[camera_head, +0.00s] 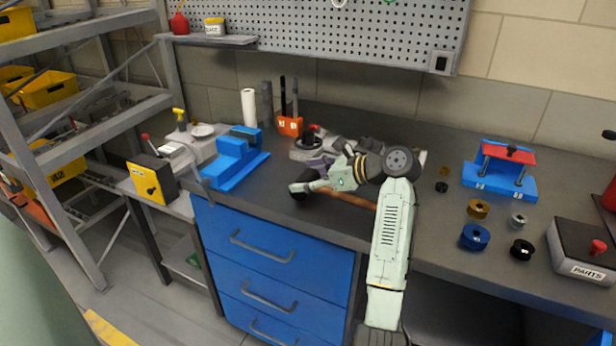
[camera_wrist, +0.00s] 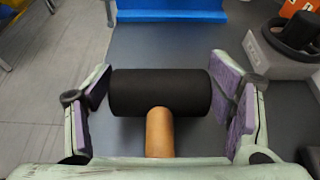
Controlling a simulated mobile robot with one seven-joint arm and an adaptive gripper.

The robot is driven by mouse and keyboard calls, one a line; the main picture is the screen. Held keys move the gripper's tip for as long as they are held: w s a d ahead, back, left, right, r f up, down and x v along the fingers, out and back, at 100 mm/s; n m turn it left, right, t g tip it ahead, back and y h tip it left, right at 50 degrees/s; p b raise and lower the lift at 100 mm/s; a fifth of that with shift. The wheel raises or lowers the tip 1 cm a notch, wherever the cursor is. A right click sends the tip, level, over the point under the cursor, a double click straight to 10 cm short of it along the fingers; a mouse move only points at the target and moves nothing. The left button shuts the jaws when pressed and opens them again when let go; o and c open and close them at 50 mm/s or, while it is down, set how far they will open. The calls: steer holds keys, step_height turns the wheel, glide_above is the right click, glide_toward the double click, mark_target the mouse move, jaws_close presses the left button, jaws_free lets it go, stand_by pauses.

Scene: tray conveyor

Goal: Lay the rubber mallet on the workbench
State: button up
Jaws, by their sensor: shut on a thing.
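The rubber mallet has a black cylindrical head, seen in the wrist view (camera_wrist: 160,92), and a wooden handle (camera_wrist: 159,132) that runs back toward the camera. In the head view its brown handle (camera_head: 348,198) shows partly behind my arm. My gripper (camera_head: 304,180) is shut on the mallet's head, with purple pads at the head's two ends in the wrist view (camera_wrist: 165,95). The mallet lies level over the dark grey top of the workbench (camera_head: 440,225), near its front edge. I cannot tell whether it touches the surface.
A blue vise (camera_head: 235,160) stands to the left. Behind my gripper are an orange holder (camera_head: 290,126) and grey items. To the right are several rings, a blue and red fixture (camera_head: 500,172) and a parts box (camera_head: 582,252). Some bench top around the mallet is clear.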

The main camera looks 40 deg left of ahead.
steer(key=shift+w+a+f, duration=0.15)
steer(key=shift+f, duration=0.55)
steer(key=shift+r, duration=0.1)
steer(key=o, duration=1.6)
